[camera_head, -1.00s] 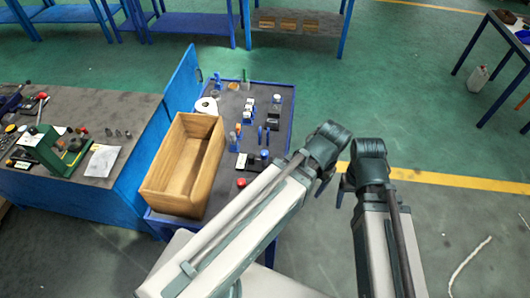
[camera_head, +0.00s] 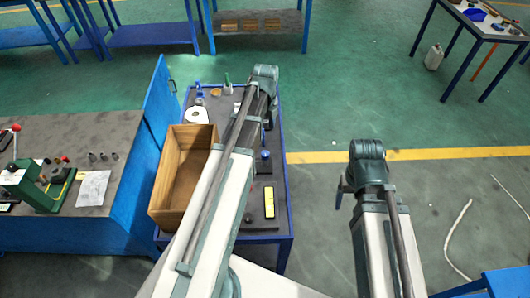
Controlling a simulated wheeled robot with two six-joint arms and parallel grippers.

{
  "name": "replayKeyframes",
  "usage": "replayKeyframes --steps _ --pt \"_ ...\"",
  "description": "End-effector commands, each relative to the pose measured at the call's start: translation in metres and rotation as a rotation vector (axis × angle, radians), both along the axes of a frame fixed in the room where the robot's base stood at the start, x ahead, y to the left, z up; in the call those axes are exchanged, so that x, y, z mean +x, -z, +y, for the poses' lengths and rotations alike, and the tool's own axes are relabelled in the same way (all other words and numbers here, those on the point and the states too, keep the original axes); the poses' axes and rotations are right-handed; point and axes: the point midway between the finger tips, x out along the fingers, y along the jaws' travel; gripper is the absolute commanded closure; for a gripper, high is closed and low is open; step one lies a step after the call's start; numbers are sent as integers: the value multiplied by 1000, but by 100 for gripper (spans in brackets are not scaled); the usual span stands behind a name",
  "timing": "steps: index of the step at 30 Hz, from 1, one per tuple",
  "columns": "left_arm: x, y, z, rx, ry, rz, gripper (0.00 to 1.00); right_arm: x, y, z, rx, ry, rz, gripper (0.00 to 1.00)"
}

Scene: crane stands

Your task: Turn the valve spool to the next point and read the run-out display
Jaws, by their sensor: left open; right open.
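My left arm reaches over the blue cart (camera_head: 288,170). Its gripper (camera_head: 269,122) points down above the cart top, largely hidden by its own wrist, and I see nothing held in it. My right gripper (camera_head: 340,197) hangs over bare floor right of the cart, open and empty. A black plate with a yellow-marked block (camera_head: 269,203) lies on the cart's front part. I cannot tell whether it is the run-out display. I cannot make out the valve spool; the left arm covers much of the cart top. A green fixture (camera_head: 38,188) stands on the left bench.
A wooden crate (camera_head: 158,195) stands at the cart's left side, close to the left arm. The grey bench (camera_head: 110,140) with a blue upright panel (camera_head: 160,105) adjoins on the left. A blue edge (camera_head: 490,285) shows at bottom right.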

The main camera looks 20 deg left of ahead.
Motion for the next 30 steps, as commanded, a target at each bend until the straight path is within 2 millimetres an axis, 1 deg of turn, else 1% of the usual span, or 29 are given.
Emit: replayKeyframes --steps 8,14,20,30 --pt "0 3 1 0 13 -1 28 0 3 0 0 0 0 28" --pt "0 16 1 0 12 -1 28 0 16 0 0 1 0 28" --pt "0 40 1 0 11 -1 28 0 40 0 0 1 0 28" --pt "1 88 1 0 11 -1 28 0 88 0 0 1 0 28"
